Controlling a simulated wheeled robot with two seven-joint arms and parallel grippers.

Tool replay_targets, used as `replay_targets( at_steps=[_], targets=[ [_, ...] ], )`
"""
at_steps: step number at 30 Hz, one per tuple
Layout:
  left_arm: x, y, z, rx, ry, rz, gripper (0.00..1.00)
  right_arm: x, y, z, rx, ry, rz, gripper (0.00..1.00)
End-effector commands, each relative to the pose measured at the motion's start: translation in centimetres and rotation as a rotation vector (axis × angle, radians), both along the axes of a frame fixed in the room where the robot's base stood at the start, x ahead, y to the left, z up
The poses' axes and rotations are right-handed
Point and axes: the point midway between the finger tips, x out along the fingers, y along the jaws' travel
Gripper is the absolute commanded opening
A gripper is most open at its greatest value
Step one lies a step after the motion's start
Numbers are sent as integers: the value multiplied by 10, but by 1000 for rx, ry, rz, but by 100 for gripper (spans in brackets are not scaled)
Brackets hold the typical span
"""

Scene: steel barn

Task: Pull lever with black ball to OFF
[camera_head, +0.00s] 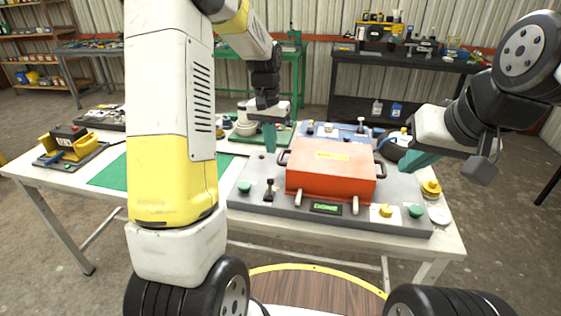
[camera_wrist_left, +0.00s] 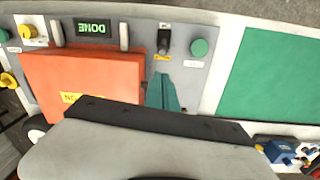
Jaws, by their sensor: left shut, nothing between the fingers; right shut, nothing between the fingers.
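The small lever with a black ball (camera_head: 269,184) stands on the left part of the grey panel (camera_head: 250,205), left of the orange box. In the left wrist view the lever (camera_wrist_left: 164,40) shows between the box and a green button, with a yellow label below it; I cannot read its setting. My left gripper (camera_head: 270,138) is shut and empty, above and behind the lever, apart from it. Its teal fingers (camera_wrist_left: 165,95) point toward the lever in the wrist view. My right gripper (camera_head: 418,160) is shut and empty over the panel's right side.
The orange box (camera_head: 330,172) fills the panel's middle, with a display (camera_head: 326,208) reading DONE in front. A green button (camera_head: 244,187) sits left of the lever; yellow (camera_head: 385,211) and green (camera_head: 416,211) knobs are at right. A green mat (camera_head: 108,175) lies at left.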

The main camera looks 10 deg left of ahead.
Motion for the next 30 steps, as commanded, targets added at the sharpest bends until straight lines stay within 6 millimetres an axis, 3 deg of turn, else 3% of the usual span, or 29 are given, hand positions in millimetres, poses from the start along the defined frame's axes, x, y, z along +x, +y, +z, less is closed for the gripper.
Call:
replay_targets(
  at_steps=[14, 30],
  targets=[
    [1, 0, -8, 1, 7, -1, 0, 0, 0, 0, 0, 0, 0, 0],
    [0, -4, -91, 0, 7, 0, 0, 0, 0, 0, 0, 0, 0, 0]
  ],
)
